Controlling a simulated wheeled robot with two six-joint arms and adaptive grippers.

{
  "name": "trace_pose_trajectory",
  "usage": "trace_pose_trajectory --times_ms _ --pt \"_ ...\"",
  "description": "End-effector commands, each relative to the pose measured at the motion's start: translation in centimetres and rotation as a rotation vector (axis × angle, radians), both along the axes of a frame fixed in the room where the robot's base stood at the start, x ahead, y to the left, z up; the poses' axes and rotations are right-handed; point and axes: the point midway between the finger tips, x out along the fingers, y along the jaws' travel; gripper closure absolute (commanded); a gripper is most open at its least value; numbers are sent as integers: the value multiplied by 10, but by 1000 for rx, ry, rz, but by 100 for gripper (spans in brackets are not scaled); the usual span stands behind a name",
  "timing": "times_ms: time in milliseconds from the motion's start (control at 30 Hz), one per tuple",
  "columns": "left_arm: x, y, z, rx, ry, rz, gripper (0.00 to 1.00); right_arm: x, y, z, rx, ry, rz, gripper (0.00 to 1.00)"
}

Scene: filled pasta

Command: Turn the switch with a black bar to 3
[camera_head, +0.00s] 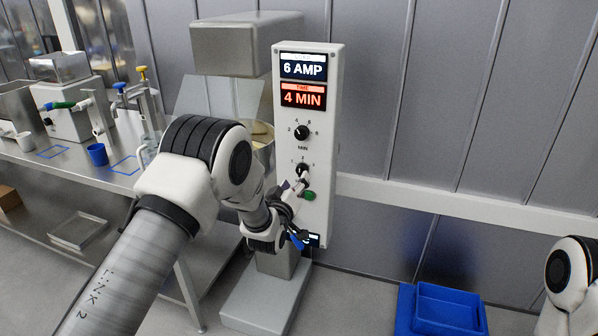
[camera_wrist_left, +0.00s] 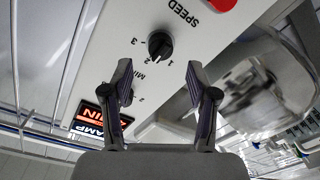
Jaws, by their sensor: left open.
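The switch with a black bar is the lower round black knob (camera_head: 302,169) on the white control panel (camera_head: 318,240). It also shows in the left wrist view (camera_wrist_left: 159,44), with upside-down 1, 2 and 3 around it and "SPEED" printed beyond. I cannot tell surely which number its bar points to. My left gripper (camera_head: 296,184) is close in front of the panel at that knob and partly covers the area below it. In the left wrist view its two fingers (camera_wrist_left: 160,78) are open and empty, apart from the knob, which lies just beyond the tips. My right gripper is out of view.
Another black knob (camera_head: 302,132), marked MIN, sits above. Displays read 6 AMP (camera_head: 303,68) and 4 MIN (camera_head: 303,97). A green button (camera_head: 309,196) is beside my left gripper. A blue crate (camera_head: 437,312) stands on the floor at right. A metal table is at left.

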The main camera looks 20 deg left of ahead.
Motion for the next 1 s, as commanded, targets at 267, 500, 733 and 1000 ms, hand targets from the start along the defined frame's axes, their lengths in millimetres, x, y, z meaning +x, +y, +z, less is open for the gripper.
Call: trace_pose_trajectory --times_ms 267,500,733,1000 --pt "43 1 0 0 1 0 41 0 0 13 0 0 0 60" --pt "46 1 -2 1 4 1 41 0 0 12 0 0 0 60" --pt "46 1 -2 1 4 1 100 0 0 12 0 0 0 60" --pt "46 1 -2 10 3 1 100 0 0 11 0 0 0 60"
